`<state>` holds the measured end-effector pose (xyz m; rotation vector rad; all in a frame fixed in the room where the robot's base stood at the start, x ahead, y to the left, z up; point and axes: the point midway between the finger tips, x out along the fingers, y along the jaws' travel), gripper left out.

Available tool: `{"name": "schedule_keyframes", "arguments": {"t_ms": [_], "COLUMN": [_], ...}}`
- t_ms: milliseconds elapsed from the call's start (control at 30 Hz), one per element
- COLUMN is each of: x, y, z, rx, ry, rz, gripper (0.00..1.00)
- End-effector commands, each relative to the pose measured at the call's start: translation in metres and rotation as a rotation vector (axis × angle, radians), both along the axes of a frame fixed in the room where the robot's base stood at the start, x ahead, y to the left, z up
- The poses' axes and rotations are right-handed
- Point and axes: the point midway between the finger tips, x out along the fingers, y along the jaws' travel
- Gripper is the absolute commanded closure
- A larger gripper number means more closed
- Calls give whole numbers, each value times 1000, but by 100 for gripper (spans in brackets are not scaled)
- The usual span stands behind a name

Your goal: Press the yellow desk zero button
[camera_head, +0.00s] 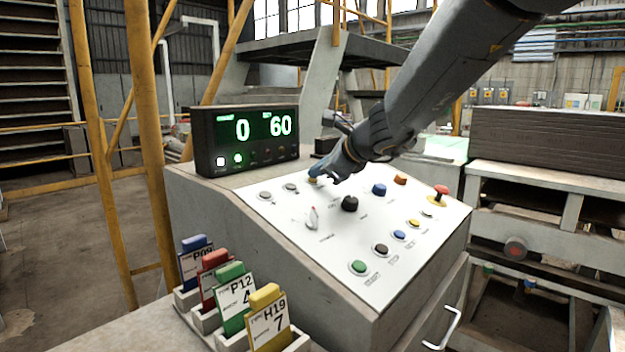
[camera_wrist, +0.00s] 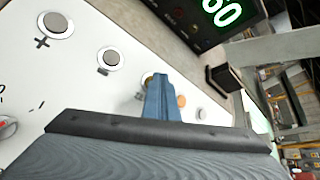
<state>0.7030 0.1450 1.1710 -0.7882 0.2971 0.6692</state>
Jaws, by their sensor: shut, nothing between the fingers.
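A yellow button (camera_head: 313,180) sits on the sloped white panel (camera_head: 340,245), in line with two grey buttons. In the wrist view a sliver of the yellow button (camera_wrist: 147,77) shows beside the blue fingers, which hide most of it. My gripper (camera_head: 335,174) is shut and empty, with its fingertips at this button in the head view. I cannot tell whether they touch it. Another yellow button (camera_head: 414,223) sits lower right on the panel. The panel's labels are too small to read in the head view.
The grey buttons (camera_head: 265,195) (camera_head: 290,187) lie left of my fingertips. A black knob (camera_head: 349,203), a blue button (camera_head: 379,189) and a red mushroom button (camera_head: 441,191) are to the right. A display (camera_head: 245,140) reading 0 and 60 stands behind. Coloured tagged holders (camera_head: 235,300) stand front left.

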Motion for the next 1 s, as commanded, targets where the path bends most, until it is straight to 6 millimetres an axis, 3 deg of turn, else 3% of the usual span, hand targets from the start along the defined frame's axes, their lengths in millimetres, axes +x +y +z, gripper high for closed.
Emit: {"name": "schedule_keyframes", "arguments": {"t_ms": [267,667,1000], "x": [-3,-3,-8], "y": [-3,-3,-8], "z": [13,15,42], "rx": [0,0,1], "ry": [-1,0,0], "rz": [-1,0,-1], "gripper": [100,100,100]}}
